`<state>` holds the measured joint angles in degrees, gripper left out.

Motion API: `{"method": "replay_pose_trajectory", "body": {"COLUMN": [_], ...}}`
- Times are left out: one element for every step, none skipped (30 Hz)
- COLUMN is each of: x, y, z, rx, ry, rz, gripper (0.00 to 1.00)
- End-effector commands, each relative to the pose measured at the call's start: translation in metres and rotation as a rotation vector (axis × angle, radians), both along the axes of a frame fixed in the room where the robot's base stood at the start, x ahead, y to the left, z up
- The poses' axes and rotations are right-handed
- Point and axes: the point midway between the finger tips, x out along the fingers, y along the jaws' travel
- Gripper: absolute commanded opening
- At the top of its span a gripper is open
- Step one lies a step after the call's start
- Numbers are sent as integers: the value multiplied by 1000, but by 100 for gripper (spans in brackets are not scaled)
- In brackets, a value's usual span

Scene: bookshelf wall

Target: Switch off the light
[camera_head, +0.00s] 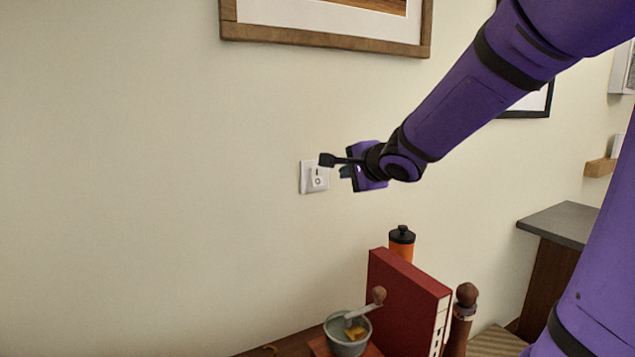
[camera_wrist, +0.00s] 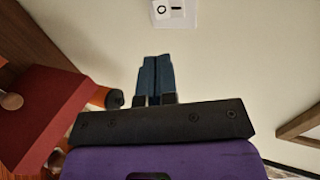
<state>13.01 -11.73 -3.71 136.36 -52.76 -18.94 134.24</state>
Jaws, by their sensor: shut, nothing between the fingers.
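A white light switch (camera_head: 315,177) is on the cream wall, with a rocker carrying a small line mark above a circle mark. It also shows at the top of the wrist view (camera_wrist: 175,11), partly cut off by the frame edge. My gripper (camera_head: 345,172) is just to the right of the switch in the head view. In the wrist view its two blue fingers (camera_wrist: 156,60) are together with nothing between them. A gap of wall shows between the fingertips and the switch there. Whether the rocker is pressed in at top or bottom is hard to tell.
Below stand a red binder (camera_head: 405,295), an orange bottle with a black cap (camera_head: 401,243), a grinder (camera_head: 348,332) and a brown wooden mill (camera_head: 461,320). A framed picture (camera_head: 325,38) hangs above. The wall left of the switch is clear.

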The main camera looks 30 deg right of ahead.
Motion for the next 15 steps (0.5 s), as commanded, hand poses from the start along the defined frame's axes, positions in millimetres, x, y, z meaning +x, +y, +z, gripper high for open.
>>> {"method": "replay_pose_trajectory", "body": {"x": [0,0,0,1,1,3,4,6,9,12,15,19,23,27,33], "y": [0,0,0,0,0,0,0,0,0,0,0,-1,-1,-1,-1], "z": [0,0,0,0,0,-1,-2,-3,-4,-5,-6,-8,-10,-11,-14], "rx": [0,0,0,0,0,0,0,0,1,0,0,0,1,1,1], "ry": [0,0,0,1,1,1,2,2,3,3,2,3,3,3,3], "rz": [0,0,0,0,0,-1,-1,-1,-1,-1,-1,-2,-1,-2,-1], "gripper": [0,0,0,0,0,0,0,0,0,0,0,0,0,0,0]}}
